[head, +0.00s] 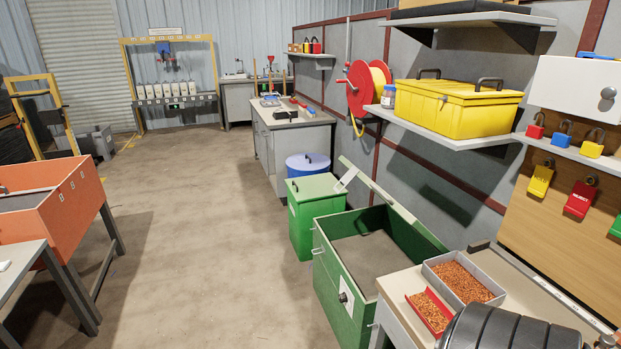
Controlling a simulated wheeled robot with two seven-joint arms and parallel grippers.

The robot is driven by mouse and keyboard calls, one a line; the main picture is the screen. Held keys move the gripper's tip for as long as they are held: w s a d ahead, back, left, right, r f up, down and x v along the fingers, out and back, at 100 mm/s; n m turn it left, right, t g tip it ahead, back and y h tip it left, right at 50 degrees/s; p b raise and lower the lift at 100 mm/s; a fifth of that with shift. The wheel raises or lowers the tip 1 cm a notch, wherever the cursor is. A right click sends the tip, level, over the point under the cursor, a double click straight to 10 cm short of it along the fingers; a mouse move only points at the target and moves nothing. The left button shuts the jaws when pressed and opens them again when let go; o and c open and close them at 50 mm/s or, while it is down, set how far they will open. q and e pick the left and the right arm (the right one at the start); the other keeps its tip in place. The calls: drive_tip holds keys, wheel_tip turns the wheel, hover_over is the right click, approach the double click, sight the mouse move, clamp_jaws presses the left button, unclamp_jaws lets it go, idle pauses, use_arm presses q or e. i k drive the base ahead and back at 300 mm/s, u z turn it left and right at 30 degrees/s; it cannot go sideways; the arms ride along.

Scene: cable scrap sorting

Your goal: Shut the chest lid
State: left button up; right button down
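The green chest (345,287) stands on the floor right of centre, against the wall side. It is open, and its grey inside bottom (370,262) shows. Its lid (385,190) stands raised at the back; I see mostly its pale upper edge, running slantwise above the chest. A pale plate with a dark round knob or lock is on the chest's front. The front right corner of the chest is hidden by a bench. Neither of my grippers is in view.
A bench with a tray of copper bits (463,281) and a red scoop (430,312) stands close at the chest's right. A shut green bin (312,220) stands behind it. A shelf with a yellow case (458,108) overhangs. The floor (210,250) left is clear.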

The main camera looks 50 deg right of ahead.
sight(405, 215)
drive_tip(key=z, duration=0.2)
drive_tip(key=i, duration=3.2)
drive_tip(key=z, duration=0.8)
drive_tip(key=i, duration=1.45)
drive_tip(key=z, duration=2)
drive_tip(key=i, duration=1)
drive_tip(key=z, duration=0.85)
